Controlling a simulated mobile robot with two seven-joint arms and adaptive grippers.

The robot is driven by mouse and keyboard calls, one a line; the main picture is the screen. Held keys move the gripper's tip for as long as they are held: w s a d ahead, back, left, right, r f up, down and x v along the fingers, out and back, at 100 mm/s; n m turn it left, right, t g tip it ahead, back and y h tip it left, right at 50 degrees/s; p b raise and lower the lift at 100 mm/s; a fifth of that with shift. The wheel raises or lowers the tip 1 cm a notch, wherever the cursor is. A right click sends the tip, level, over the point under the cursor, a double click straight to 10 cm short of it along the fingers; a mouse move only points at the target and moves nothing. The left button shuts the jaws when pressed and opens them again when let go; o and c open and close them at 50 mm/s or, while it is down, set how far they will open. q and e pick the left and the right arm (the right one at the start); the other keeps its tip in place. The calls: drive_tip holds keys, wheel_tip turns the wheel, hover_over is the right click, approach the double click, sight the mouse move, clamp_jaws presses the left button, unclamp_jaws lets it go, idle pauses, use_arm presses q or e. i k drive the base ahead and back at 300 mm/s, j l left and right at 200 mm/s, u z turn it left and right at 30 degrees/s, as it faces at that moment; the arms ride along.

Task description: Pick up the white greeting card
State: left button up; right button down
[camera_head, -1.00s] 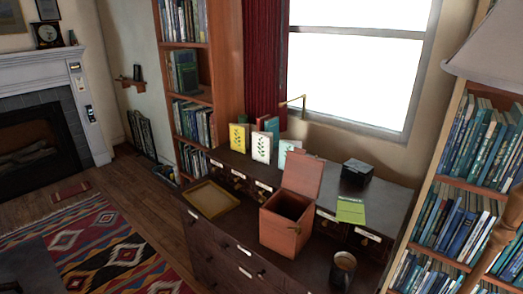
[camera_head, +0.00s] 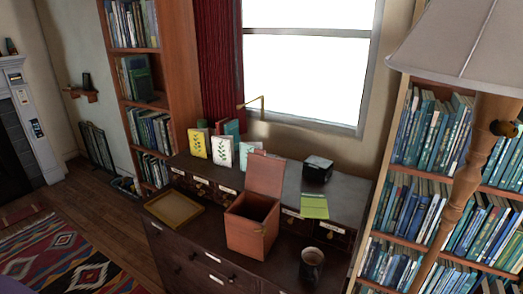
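The white greeting card (camera_head: 222,151) stands upright on the raised back ledge of the dark dresser (camera_head: 210,240). It has a plant print on its front. A yellow card (camera_head: 197,143) with a similar print stands to its left, and a pale mint card (camera_head: 249,154) stands to its right. Neither of my grippers shows in the head view, so I cannot see whether they are open or shut.
An open wooden box (camera_head: 251,237) stands on the dresser in front of the cards, its lid raised. A tray (camera_head: 174,209) lies left, a mug (camera_head: 311,266) stands right. A green booklet (camera_head: 314,206) and black box (camera_head: 317,169) are at right. A lamp (camera_head: 465,45) stands in the right foreground.

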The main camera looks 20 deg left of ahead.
sight(223, 146)
drive_tip(key=j+z, duration=0.8)
drive_tip(key=j, duration=0.2)
drive_tip(key=j+z, duration=0.1)
drive_tip(key=j, duration=0.25)
drive_tip(key=k+j+z, duration=0.1)
drive_tip(key=j, duration=0.25)
drive_tip(key=k+j+z, duration=0.15)
drive_tip(key=j, duration=0.2)
drive_tip(key=k+j, duration=0.1)
drive_tip(key=j, duration=0.65)
drive_tip(key=k+j, duration=0.15)
drive_tip(key=j, duration=0.2)
drive_tip(key=z, duration=0.05)
